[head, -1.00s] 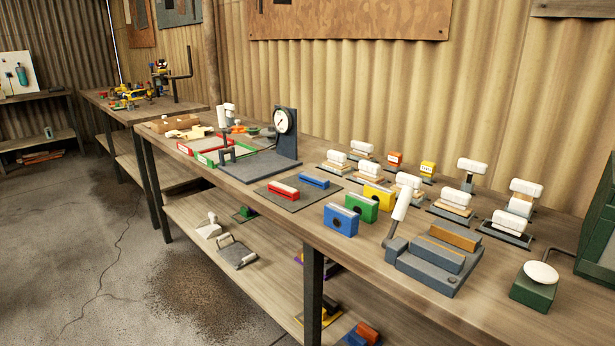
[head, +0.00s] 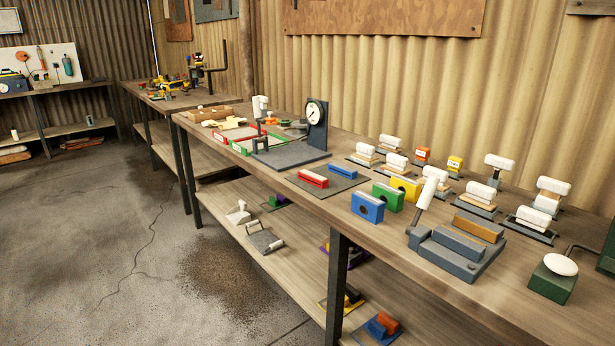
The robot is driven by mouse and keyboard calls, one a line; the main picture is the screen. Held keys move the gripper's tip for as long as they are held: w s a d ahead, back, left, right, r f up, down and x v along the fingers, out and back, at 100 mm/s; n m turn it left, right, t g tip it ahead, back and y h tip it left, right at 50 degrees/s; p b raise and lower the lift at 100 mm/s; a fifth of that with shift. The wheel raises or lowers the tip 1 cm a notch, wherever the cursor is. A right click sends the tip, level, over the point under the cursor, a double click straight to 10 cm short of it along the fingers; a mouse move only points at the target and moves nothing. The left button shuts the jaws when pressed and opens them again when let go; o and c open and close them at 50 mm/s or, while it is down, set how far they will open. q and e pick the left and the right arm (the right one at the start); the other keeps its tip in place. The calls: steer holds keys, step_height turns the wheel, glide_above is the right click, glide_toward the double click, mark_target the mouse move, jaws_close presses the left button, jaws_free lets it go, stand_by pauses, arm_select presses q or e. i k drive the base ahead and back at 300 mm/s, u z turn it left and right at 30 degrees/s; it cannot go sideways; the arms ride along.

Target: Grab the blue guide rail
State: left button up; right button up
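A long low blue bar (head: 342,171), which looks like the blue guide rail, lies on a flat dark plate (head: 329,181) on the long workbench. A matching red bar (head: 313,178) lies on the same plate, to its left. A blue block with a round dark hole (head: 367,207) stands nearer the front edge, beside a green block (head: 387,197) and a yellow block (head: 406,187). Neither of my grippers is in view.
A dial gauge on a stand (head: 316,112) stands behind the plate. A grey fixture with a white-handled lever (head: 456,250) is to the right, with several white-handled tools behind. The lower shelf (head: 290,262) holds more tools. The floor at left (head: 110,230) is open.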

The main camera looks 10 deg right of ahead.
mark_target(346, 172)
steer(key=z, duration=1.35)
steer(key=k, duration=0.15)
steer(key=u, duration=2.35)
steer(key=i, duration=0.9)
steer(key=z, duration=0.7)
